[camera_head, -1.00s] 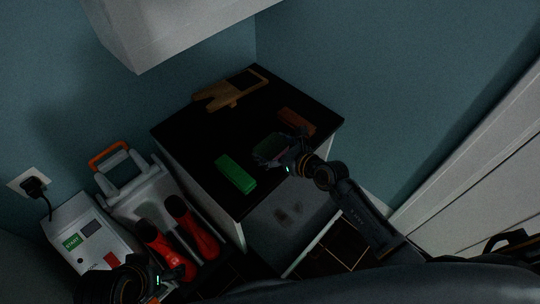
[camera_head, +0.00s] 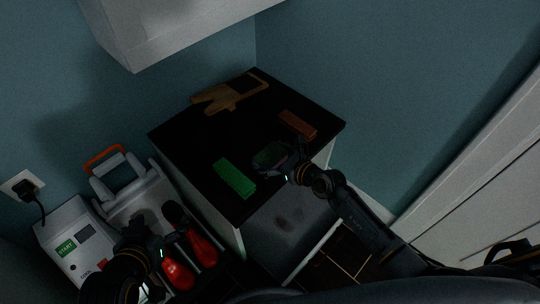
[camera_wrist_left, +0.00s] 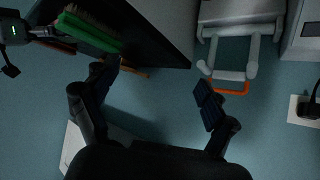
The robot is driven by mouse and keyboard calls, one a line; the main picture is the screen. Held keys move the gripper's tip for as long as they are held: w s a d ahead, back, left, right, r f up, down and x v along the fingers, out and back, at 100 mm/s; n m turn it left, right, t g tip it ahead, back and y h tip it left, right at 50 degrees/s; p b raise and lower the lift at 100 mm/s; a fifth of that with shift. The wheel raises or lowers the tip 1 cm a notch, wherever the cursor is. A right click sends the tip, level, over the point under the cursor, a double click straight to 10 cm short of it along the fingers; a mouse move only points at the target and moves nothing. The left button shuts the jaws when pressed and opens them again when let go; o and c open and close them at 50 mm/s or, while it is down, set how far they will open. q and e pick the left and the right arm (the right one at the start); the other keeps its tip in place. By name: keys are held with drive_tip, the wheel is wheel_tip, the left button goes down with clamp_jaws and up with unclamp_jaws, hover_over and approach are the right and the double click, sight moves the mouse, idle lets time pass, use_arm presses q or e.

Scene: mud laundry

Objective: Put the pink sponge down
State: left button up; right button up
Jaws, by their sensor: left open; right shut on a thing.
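My right gripper (camera_head: 270,160) is shut on a small block, low over the black top of the cabinet (camera_head: 205,135). The fingers hide most of the block, and in the dark it looks greenish with a dull reddish edge. I cannot tell whether it touches the top. No clearly pink sponge shows. A green block (camera_head: 235,178) lies left of the gripper, and a reddish-brown block (camera_head: 298,124) lies behind it to the right. My left gripper (camera_wrist_left: 160,92) is open and empty in the left wrist view; its arm is at the lower left in the head view.
A wooden, board-like thing (camera_head: 230,92) lies at the back of the top. Left of the cabinet stand a grey container with an orange handle (camera_head: 104,158), red-and-black objects (camera_head: 200,247) and a white box with a green label (camera_head: 66,247). A white wall cabinet (camera_head: 165,25) hangs above.

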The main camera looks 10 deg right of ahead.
drive_tip(key=shift+f, duration=0.1)
drive_tip(key=o, duration=1)
drive_tip(key=shift+c, duration=0.2)
